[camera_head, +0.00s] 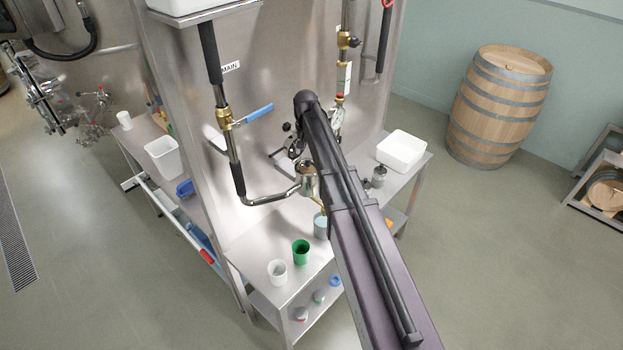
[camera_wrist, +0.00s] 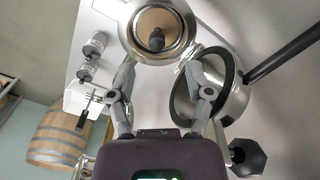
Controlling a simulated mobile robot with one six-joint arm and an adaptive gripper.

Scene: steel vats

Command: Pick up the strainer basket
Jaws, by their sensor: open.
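In the wrist view, a round steel housing (camera_wrist: 128,38) with a bright rim lies just ahead of my gripper (camera_wrist: 160,66). Inside it is a tan disc with a dark upright knob (camera_wrist: 157,40) at its middle; this may be the strainer basket, but I cannot tell for sure. My gripper is open and empty, its two fingers spread on either side below the housing. In the head view, a small steel housing (camera_head: 308,180) sits at the end of the bent pipe (camera_head: 268,199), beside my arm, which hides most of my gripper.
The steel bench (camera_head: 258,247) carries a green cup (camera_head: 300,252) and a white cup (camera_head: 277,271). A white tub (camera_head: 401,150) stands at its right end. A blue-handled valve (camera_head: 258,113) juts from the left pipe. A wooden barrel (camera_head: 500,105) stands on open floor.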

